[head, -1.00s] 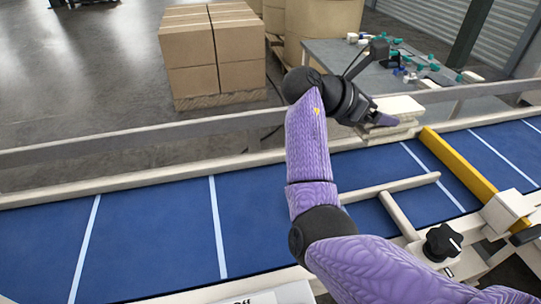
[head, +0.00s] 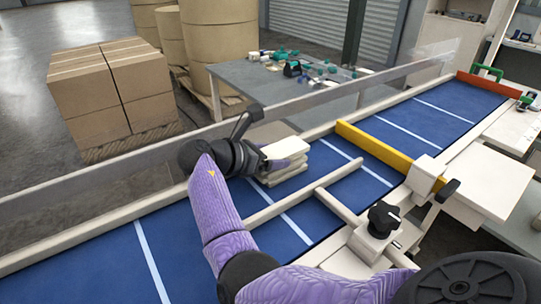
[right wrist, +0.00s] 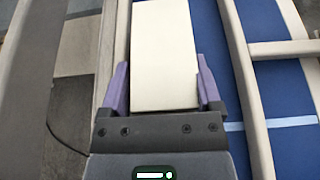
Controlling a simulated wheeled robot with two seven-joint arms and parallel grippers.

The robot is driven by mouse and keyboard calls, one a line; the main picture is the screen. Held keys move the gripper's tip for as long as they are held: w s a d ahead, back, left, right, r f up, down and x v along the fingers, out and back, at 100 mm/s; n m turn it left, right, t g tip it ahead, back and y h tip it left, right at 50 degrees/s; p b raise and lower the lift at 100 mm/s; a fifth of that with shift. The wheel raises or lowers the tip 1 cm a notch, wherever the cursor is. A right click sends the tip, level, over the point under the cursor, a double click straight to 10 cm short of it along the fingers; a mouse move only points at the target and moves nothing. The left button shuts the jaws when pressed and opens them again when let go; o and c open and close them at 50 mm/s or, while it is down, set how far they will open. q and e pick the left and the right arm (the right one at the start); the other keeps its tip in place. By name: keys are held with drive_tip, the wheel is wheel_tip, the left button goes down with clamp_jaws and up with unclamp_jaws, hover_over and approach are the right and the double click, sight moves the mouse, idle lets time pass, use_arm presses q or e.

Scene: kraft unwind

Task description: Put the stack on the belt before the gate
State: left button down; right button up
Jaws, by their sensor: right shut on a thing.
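A stack of cream, flat pieces (head: 287,150) is at the far side of the blue belt (head: 180,235), on the near-left side of the yellow gate bar (head: 374,146). My right gripper (head: 276,163) is shut on the stack, coming from the left. In the right wrist view the stack (right wrist: 163,55) lies between the two purple fingers (right wrist: 160,88), which touch its sides. Whether the stack's underside rests on the belt is hard to tell. My left gripper does not show.
A cream guide rail (head: 290,207) crosses the belt just nearer than the stack. A clamp with a black knob (head: 384,217) stands on the near edge. A far rail (head: 100,215) runs along the belt. Cartons (head: 110,85) and a grey table (head: 285,90) stand beyond.

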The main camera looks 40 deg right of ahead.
drive_tip(key=o, duration=1.2)
drive_tip(key=shift+c, duration=0.2)
drive_tip(key=shift+a+r, duration=0.2)
drive_tip(key=p+v, duration=0.1)
drive_tip(key=v, duration=1)
drive_tip(key=shift+a, duration=0.3)
